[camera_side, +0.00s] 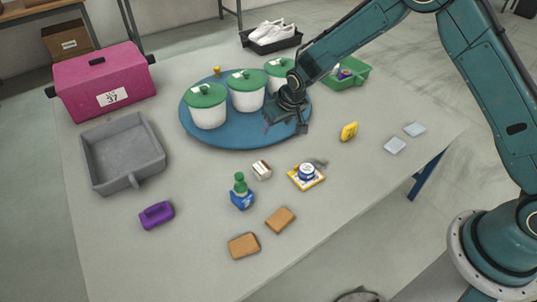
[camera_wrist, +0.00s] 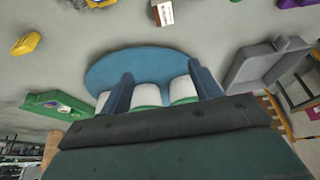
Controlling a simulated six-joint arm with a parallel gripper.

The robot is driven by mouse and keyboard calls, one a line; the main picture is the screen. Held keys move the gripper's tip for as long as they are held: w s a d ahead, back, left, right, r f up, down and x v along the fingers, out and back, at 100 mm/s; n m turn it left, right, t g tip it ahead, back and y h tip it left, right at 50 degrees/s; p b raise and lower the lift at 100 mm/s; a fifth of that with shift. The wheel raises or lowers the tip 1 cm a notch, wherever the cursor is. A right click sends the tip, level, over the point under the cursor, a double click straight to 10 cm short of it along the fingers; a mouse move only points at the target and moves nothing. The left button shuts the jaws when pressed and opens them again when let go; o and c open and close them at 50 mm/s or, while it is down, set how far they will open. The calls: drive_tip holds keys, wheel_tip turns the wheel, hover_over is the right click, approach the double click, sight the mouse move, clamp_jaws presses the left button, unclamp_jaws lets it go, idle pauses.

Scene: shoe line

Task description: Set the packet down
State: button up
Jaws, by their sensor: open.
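My gripper (camera_side: 287,122) is over the right part of the round blue mat (camera_side: 240,139), beside the white pots with green lids. In the wrist view my gripper (camera_wrist: 163,90) has its two fingers spread, with nothing visible held between them. Whether the fingertips touch the mat is unclear.
Around the mat are a grey tray (camera_side: 91,165), a pink box (camera_side: 100,82), a green tray (camera_side: 348,83) and a black shoe tray (camera_side: 270,46).

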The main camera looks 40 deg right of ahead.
drive_tip(key=s+d+r, duration=0.3)
drive_tip(key=s+r, duration=0.4)
drive_tip(key=r, duration=0.4)
drive_tip(key=s+d+r, duration=0.3)
drive_tip(key=s+r, duration=0.4)
drive_tip(key=r, duration=0.4)
drive_tip(key=s+d+r, duration=0.1)
drive_tip(key=s+r, duration=0.1)
drive_tip(key=s, duration=1)
drive_tip(key=s+d+r+t, duration=0.1)
drive_tip(key=s+d+r, duration=0.1)
drive_tip(key=s, duration=1)
drive_tip(key=shift+s+r, duration=0.2)
drive_tip(key=shift+r, duration=0.5)
